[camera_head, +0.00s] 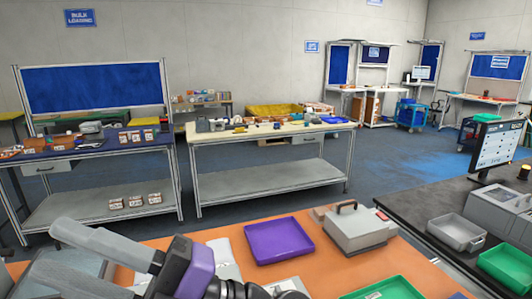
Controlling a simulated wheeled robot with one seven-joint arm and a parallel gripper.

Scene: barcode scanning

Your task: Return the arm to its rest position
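My arm shows at the bottom left, low over the orange tabletop (340,275). It has grey links and a purple band. At its left end my gripper (42,248) points left, its two long grey fingers apart with a gap between them. I see nothing held between them. The lower finger is partly cut off by the picture's bottom edge, and the rest of the arm is out of view.
A purple tray (279,240), a grey machine with a handle (356,229) and a green tray (390,289) are on the orange tabletop. A dark counter on the right holds a monitor (497,146) and a grey bin (456,232). Benches stand behind, with open floor between.

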